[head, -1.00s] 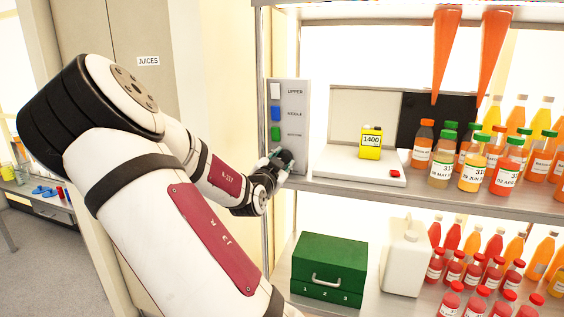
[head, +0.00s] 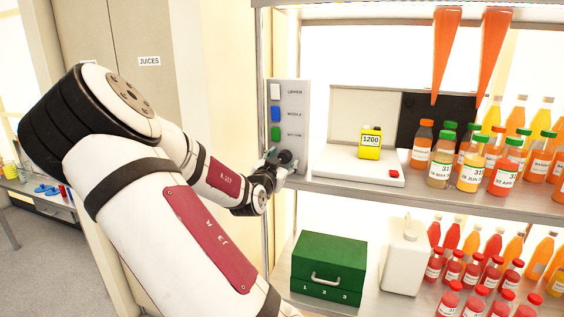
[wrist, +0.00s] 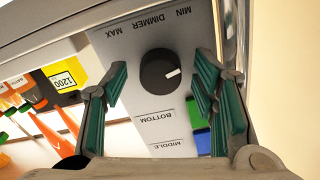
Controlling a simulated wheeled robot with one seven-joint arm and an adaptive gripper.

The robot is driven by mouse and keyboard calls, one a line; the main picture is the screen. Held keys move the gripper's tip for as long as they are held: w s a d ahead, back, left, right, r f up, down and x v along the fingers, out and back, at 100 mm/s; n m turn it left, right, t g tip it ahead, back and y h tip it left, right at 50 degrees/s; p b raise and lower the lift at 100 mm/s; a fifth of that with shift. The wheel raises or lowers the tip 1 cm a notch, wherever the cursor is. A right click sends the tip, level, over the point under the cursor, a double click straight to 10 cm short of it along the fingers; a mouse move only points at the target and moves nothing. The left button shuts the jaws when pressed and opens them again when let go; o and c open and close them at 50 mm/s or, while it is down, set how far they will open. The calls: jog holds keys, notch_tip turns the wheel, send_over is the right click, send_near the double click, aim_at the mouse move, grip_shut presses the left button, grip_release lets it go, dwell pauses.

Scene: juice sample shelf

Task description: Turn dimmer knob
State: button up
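The black round dimmer knob (wrist: 158,70) has a white pointer mark, which points right in the wrist view. It sits on a grey panel (wrist: 124,58) marked MAX, DIMMER and MIN. In the head view the knob (head: 285,156) is at the panel's (head: 300,132) lower end, partly covered by my gripper. My gripper (wrist: 161,62) is open, with one green-padded finger on each side of the knob. Gaps show between both fingers and the knob in the wrist view. In the head view my gripper (head: 279,163) is at the knob.
White, blue (head: 275,114) and green switches sit above the knob on the panel. A white scale (head: 345,168) with a yellow container (head: 370,143) reading 1200 stands just right. Bottles (head: 470,165) fill the shelf's right side. A green box (head: 328,264) is below.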

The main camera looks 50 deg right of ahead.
jog(key=shift+a, duration=0.15)
jog(key=v, duration=1.1)
jog(key=shift+s+a, duration=0.2)
jog(key=shift+a, duration=0.1)
jog(key=shift+f, duration=0.15)
